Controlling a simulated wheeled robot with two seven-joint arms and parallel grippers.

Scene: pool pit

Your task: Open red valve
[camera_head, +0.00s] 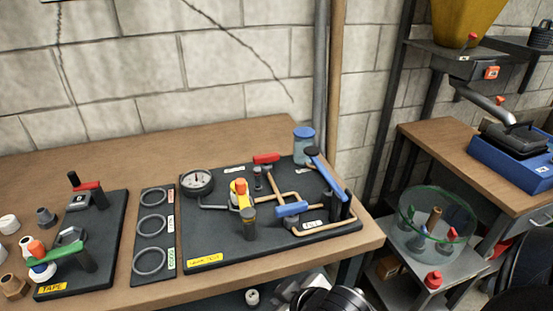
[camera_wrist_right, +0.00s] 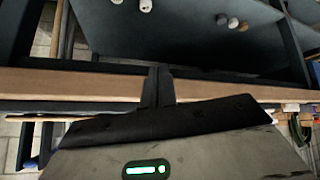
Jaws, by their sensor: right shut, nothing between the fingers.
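The red valve (camera_head: 266,158) has a short red handle at the back of the black test board (camera_head: 220,252) on the wooden bench. Its handle lies roughly across the picture, on top of a dark stem by the copper pipes. My right gripper (camera_wrist_right: 157,72) is shut and empty in the wrist view, near the wooden bench edge. In the head view a dark part of my right arm (camera_head: 335,299) shows at the bottom edge, in front of the bench and apart from the valve. The valve cannot be made out in the wrist view. My left gripper is not in view.
The board also carries a gauge (camera_head: 197,182), a yellow-orange fitting (camera_head: 240,192), a blue lever (camera_head: 292,208), a long blue handle (camera_head: 326,174) and a blue-lidded jar (camera_head: 303,145). A tape board (camera_head: 112,240) stands left. A glass bowl (camera_head: 437,222) stands on the right shelf.

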